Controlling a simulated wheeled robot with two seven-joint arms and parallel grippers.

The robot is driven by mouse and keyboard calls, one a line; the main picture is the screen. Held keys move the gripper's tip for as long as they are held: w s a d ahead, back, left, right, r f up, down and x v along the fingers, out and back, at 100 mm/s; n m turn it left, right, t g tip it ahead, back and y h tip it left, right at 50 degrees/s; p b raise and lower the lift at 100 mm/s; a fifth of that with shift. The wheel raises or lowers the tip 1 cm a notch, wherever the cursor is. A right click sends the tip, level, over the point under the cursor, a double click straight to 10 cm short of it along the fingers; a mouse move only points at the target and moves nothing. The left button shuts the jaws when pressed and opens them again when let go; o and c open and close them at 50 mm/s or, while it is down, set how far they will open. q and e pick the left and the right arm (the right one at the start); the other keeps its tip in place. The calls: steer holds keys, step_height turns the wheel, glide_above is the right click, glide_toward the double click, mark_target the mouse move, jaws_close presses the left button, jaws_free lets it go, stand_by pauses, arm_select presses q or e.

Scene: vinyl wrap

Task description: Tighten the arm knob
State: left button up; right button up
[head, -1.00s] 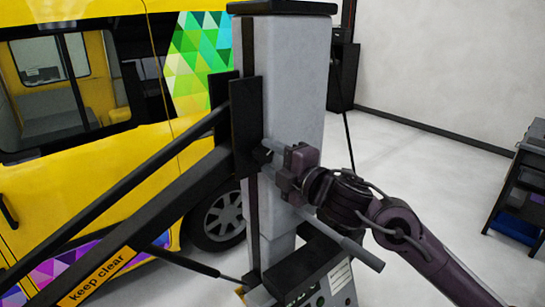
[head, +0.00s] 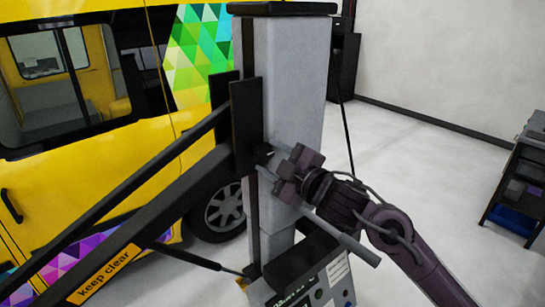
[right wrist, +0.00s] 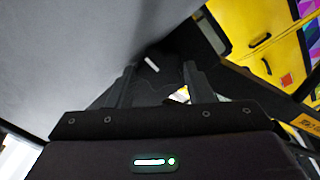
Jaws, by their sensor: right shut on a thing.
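The arm knob (head: 264,155) is a small dark part on the black bracket at the side of the grey column, where the black arm (head: 150,222) meets it. Only a little of it shows in the head view. My right gripper (head: 275,156) reaches it from the right and is shut on it, with its body tilted. In the right wrist view the two dark fingers (right wrist: 158,82) stand either side of the dark knob (right wrist: 150,78), which has a white mark. My left gripper is not in view.
The grey column (head: 290,85) stands upright before a yellow van (head: 150,150). A control box (head: 315,285) sits low at the column. A dark shelf cart (head: 520,185) is at the right edge. The pale floor between is clear.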

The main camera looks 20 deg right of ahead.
stand_by(0.3)
steer(key=o, duration=1)
steer(key=b+v, duration=0.3)
steer(key=v, duration=0.4)
steer(key=shift+s, duration=0.35)
steer(key=shift+d, duration=0.15)
